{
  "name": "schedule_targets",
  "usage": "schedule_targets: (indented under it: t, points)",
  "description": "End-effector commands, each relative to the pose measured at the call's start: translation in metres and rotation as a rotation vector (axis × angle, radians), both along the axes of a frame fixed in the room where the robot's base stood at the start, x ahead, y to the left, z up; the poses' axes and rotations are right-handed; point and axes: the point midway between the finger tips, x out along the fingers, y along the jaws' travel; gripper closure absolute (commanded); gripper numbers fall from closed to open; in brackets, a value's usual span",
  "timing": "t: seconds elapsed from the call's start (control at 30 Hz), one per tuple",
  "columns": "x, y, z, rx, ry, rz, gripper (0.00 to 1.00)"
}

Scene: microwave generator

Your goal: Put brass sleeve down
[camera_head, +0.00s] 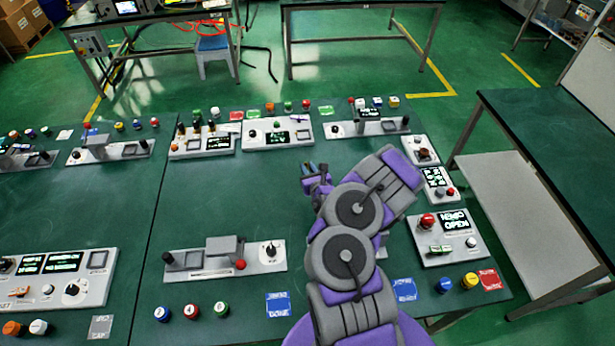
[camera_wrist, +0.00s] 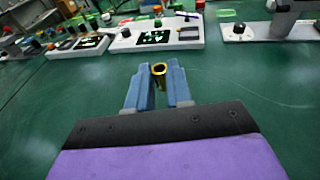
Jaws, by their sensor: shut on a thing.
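The brass sleeve (camera_wrist: 158,75) is a short gold-coloured tube with a dark open end, seen in the wrist view. My gripper (camera_wrist: 158,88) has two blue fingers, one on each side of the sleeve, and is shut on it. In the head view my gripper (camera_head: 316,170) is above the green table, behind my purple and grey arm; the sleeve is too small to make out there. The bare green table top (camera_head: 215,205) lies around and below the gripper. Whether the sleeve touches the table cannot be told.
Control panels line the far side, including a middle panel with a display (camera_head: 278,133). A panel with a red button (camera_head: 440,238) stands at right. A panel with a grey block (camera_head: 225,258) is at front left. The table middle is clear.

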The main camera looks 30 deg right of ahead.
Motion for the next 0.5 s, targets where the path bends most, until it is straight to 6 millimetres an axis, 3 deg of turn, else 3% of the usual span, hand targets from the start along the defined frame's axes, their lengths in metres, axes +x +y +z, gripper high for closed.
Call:
schedule_targets:
  t: [0.23,0.5]
  points:
    - [-0.015,-0.008,-0.020,-0.006,0.001,-0.026,1.00]
    - [-0.015,-0.012,-0.062,-0.005,0.002,-0.024,1.00]
